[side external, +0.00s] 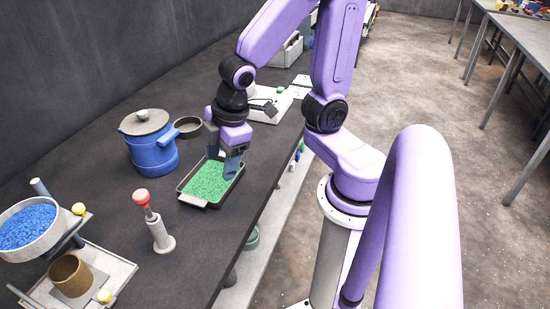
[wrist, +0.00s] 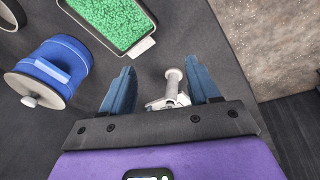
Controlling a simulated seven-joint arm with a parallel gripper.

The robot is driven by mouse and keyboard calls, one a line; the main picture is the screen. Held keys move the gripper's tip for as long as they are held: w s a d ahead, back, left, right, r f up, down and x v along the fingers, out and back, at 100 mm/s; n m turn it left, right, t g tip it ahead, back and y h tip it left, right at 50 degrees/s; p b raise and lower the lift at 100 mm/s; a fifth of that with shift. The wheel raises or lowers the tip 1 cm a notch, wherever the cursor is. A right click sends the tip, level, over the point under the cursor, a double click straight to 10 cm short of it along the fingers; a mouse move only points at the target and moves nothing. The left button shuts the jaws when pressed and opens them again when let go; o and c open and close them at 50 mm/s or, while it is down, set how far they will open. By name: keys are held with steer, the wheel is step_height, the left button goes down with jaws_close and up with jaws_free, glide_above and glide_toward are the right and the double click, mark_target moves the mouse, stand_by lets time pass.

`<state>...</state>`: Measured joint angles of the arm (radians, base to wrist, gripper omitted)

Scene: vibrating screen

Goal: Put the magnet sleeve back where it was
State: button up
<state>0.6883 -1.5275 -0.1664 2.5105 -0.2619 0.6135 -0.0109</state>
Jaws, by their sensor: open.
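A pale grey cylinder on a round foot, which I take to be the magnet sleeve (side external: 162,236), stands upright on the dark bench. A rod with a red knob (side external: 140,197) rises from its top, leaning slightly left. In the wrist view its foot and shaft (wrist: 172,87) show between my fingers in the picture; its upper end is hidden by my gripper. My gripper (side external: 223,158) is open and empty, above the far part of a tray of green granules (side external: 183,197), apart from the sleeve. The tray also shows in the wrist view (wrist: 111,48).
A blue lidded pot (side external: 152,152) stands left of the tray, with a dark round dish (side external: 188,127) behind it. A sieve of blue granules (side external: 28,229) and a brown cup (side external: 71,276) are at the near left. The bench edge drops off at right.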

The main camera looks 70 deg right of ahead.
steer(key=s+d+r+g, duration=0.1)
steer(key=s+r+g, duration=0.1)
steer(key=s, duration=0.9)
steer(key=shift+s+n+g, duration=0.25)
steer(key=shift+n+g, duration=0.05)
